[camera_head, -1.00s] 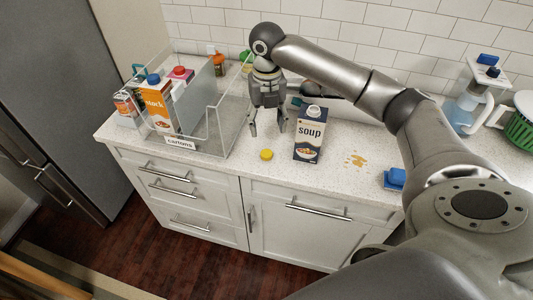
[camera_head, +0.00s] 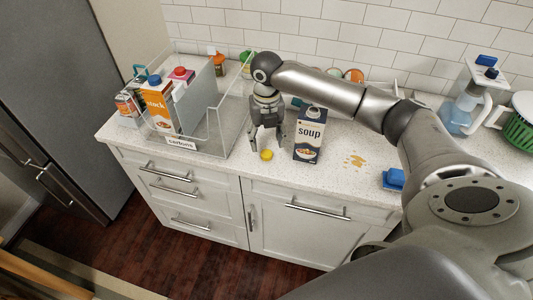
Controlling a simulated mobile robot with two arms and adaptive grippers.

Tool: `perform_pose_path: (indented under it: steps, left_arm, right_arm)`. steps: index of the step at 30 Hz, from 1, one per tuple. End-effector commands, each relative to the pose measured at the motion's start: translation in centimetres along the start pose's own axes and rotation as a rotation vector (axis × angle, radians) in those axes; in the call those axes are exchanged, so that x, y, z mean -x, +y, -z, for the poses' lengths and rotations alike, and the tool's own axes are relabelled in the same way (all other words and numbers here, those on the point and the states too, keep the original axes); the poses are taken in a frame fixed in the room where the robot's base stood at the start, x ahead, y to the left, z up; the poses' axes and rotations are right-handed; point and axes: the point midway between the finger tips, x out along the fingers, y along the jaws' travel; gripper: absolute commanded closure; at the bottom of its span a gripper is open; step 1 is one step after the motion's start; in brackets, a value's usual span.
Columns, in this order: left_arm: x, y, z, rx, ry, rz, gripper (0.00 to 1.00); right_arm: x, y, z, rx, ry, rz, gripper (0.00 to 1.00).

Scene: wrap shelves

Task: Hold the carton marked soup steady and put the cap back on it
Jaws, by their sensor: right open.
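The soup carton (camera_head: 309,136), dark blue and white with the word "soup", stands upright on the counter. Its top shows no yellow cap. A yellow cap (camera_head: 266,155) lies on the counter to the left of the carton. My right gripper (camera_head: 266,146) points down with its fingers apart just above and around the cap's sides, holding nothing that I can see. Whether its fingertips touch the counter is unclear. My left gripper is not in view.
A clear bin labelled "cartons" (camera_head: 181,143) with several cartons stands at the left. A tan spill (camera_head: 355,161) and a blue sponge (camera_head: 394,179) lie right of the soup carton. A blue-topped jug (camera_head: 463,112) stands at the far right. Jars stand along the wall.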

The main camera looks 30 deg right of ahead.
Motion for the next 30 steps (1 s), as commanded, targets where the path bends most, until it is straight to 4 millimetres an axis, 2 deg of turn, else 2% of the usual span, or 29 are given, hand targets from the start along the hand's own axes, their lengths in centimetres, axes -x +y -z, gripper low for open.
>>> perform_pose_path:
  steps: [6,10,22,30]
  left_arm:
    - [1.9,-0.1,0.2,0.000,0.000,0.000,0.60]
    - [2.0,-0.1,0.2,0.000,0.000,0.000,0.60]
    - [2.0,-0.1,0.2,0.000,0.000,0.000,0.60]
    - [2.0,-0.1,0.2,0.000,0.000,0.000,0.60]
  right_arm:
    - [-2.8,0.0,0.1,-0.001,0.006,0.003,0.43]
    - [-4.5,0.0,0.1,0.000,0.003,0.002,0.43]
    - [-5.1,0.0,0.0,0.001,0.000,0.001,0.43]
    - [-5.0,0.0,0.0,0.000,0.000,0.001,0.76]
